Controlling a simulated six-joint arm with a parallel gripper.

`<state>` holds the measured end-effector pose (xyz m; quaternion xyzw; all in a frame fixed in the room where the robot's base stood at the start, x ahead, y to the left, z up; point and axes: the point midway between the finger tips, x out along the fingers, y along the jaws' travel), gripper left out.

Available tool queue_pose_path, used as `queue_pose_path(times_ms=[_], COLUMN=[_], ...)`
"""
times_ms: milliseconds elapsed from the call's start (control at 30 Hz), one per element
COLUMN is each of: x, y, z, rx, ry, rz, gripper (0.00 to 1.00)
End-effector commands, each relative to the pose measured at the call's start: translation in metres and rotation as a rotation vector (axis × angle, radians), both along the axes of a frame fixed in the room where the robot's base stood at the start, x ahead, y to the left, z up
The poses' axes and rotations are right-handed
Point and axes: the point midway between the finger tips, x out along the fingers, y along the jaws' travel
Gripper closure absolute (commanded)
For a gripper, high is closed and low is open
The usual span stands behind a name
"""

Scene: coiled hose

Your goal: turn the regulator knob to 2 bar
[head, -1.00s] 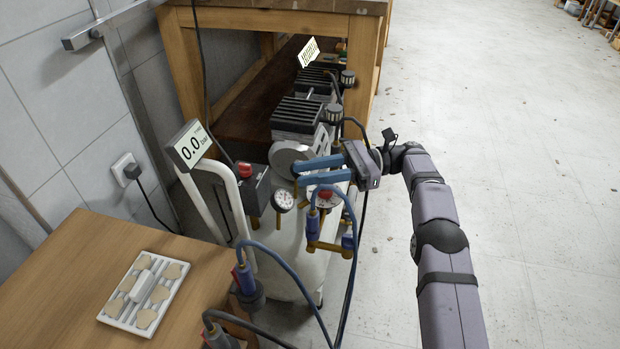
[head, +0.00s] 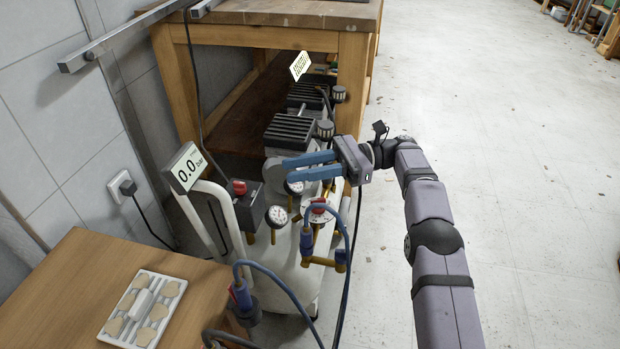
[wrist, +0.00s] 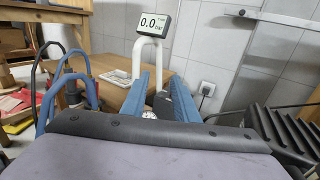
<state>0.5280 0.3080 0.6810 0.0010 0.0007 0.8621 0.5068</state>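A compressor stands low on the floor with a display (head: 187,172) that reads 0.0 bar. The display also shows in the wrist view (wrist: 154,23). A red knob (head: 318,207) sits on the brass fittings at the compressor's front right. A second red knob (head: 239,187) tops a grey box at its left. I cannot read a marking on either. A white gauge (head: 277,217) is between them, with another (head: 295,187) behind. My gripper (head: 279,171) is open, its blue fingers apart and empty, above the compressor and beyond the front-right knob. The wrist view shows a gauge (wrist: 149,115) between the fingers.
Blue hoses (head: 285,278) loop from couplings in front of the compressor. A wooden table (head: 75,270) with a white tray (head: 112,331) is at the lower left. A wooden bench (head: 270,38) stands behind, with ribbed black units below it.

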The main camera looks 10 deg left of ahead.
Motion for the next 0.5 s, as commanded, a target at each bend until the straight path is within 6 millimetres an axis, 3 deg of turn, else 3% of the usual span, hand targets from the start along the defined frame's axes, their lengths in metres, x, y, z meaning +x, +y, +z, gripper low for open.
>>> queue_pose_path(times_ms=[167, 267, 400, 500], x=[-0.020, -0.038, -0.072, -0.101], y=[0.027, 0.048, 0.080, 0.097], z=[0.052, 0.098, 0.163, 0.187], rx=[0.004, 0.012, 0.011, -0.069], ry=[-0.024, -0.055, -0.085, -0.111], rz=[0.059, 0.108, 0.190, 0.260], gripper=[0.73, 0.73, 0.73, 0.73])
